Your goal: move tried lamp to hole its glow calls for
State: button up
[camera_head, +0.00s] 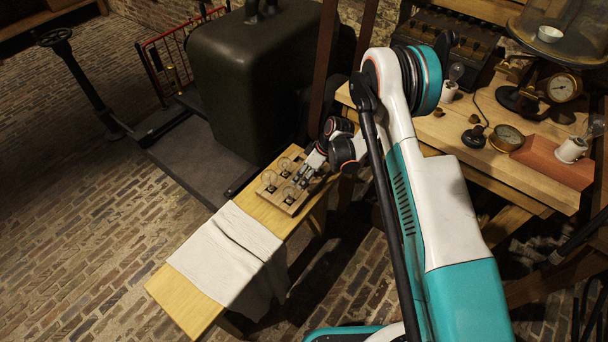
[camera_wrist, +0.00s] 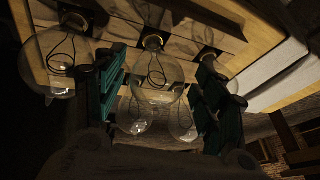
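A wooden tray (camera_head: 282,203) with holes sits on the low bench and holds several clear glass lamps, among them a back lamp (camera_head: 284,163), a left lamp (camera_head: 269,178) and a front lamp (camera_head: 290,194). My gripper (camera_head: 303,180) is low at the tray's right side. In the wrist view my gripper (camera_wrist: 158,92) is open, its dark green fingers on either side of a middle lamp (camera_wrist: 156,80). Small gaps seem to show beside the glass. Other lamps show at left (camera_wrist: 50,62) and right (camera_wrist: 208,52). No lamp visibly glows.
A white cloth (camera_head: 228,250) covers part of the bench (camera_head: 182,300). A large dark green box (camera_head: 240,85) stands behind.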

jog(key=v, duration=1.2)
